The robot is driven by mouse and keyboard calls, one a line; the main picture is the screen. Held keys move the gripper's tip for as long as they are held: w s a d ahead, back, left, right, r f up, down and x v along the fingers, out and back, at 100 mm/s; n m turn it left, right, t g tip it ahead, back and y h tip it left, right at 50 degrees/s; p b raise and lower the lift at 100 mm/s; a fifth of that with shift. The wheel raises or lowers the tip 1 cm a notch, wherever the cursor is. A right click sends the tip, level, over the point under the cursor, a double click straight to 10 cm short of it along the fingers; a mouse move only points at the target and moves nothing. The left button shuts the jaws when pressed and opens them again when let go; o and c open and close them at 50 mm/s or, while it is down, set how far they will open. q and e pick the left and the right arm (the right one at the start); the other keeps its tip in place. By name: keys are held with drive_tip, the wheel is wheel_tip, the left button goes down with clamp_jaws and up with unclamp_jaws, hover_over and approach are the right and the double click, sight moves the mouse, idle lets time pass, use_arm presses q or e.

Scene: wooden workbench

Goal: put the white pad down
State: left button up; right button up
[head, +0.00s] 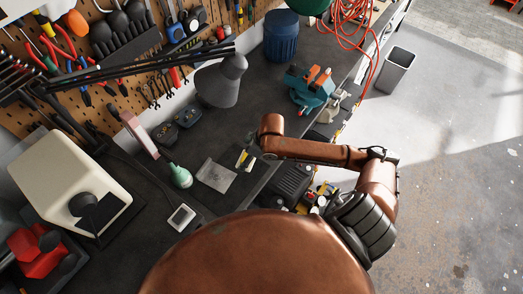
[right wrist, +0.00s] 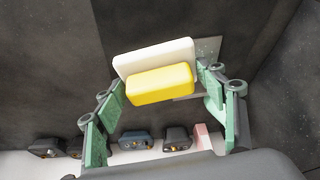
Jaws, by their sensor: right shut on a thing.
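The white pad (right wrist: 150,56) has a yellow block-like part (right wrist: 160,84) on its near side in the right wrist view. My right gripper (right wrist: 163,85) is shut on it, with green fingers on its left and right sides. In the head view the pad (head: 244,160) shows small and partly hidden beside the end of my right arm, over the dark bench. I cannot tell exactly how high it is held. A thin grey square plate (head: 215,175) lies on the bench close by and shows behind the pad in the right wrist view (right wrist: 208,47). My left gripper is not in view.
A grey lamp (head: 222,82), a teal vise (head: 308,88) and a blue bin (head: 281,36) stand farther back. Dark bench around the plate is partly clear.

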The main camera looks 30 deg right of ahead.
drive_tip(key=s+d+r+m+t+h+b, duration=0.1)
drive_tip(key=s+d+r+m+b, duration=0.15)
drive_tip(key=d, duration=0.45)
drive_tip(key=shift+m, duration=0.35)
drive_tip(key=w+d+f+p, duration=0.1)
drive_tip(key=w+d+f, duration=0.1)
drive_tip(key=w+f, duration=0.1)
drive_tip(key=w+d+f+p, duration=0.1)
drive_tip(key=w+d+f, duration=0.1)
drive_tip(key=w+f, duration=0.1)
drive_tip(key=w+d+f+p, duration=0.1)
drive_tip(key=w+d+f, duration=0.1)
drive_tip(key=w+f, duration=0.1)
drive_tip(key=shift+w+d, duration=0.35)
drive_tip(key=shift+w, duration=0.3)
drive_tip(key=shift+w+d+f, duration=0.2)
drive_tip(key=shift+w+f, duration=0.1)
drive_tip(key=shift+f, duration=0.2)
use_arm(q)
drive_tip(key=shift+p, duration=0.3)
use_arm(e)
drive_tip(key=shift+w+d+f, duration=0.15)
drive_tip(key=shift+f, duration=1.6)
drive_tip(key=shift+f, duration=0.15)
drive_tip(key=o, duration=1.2)
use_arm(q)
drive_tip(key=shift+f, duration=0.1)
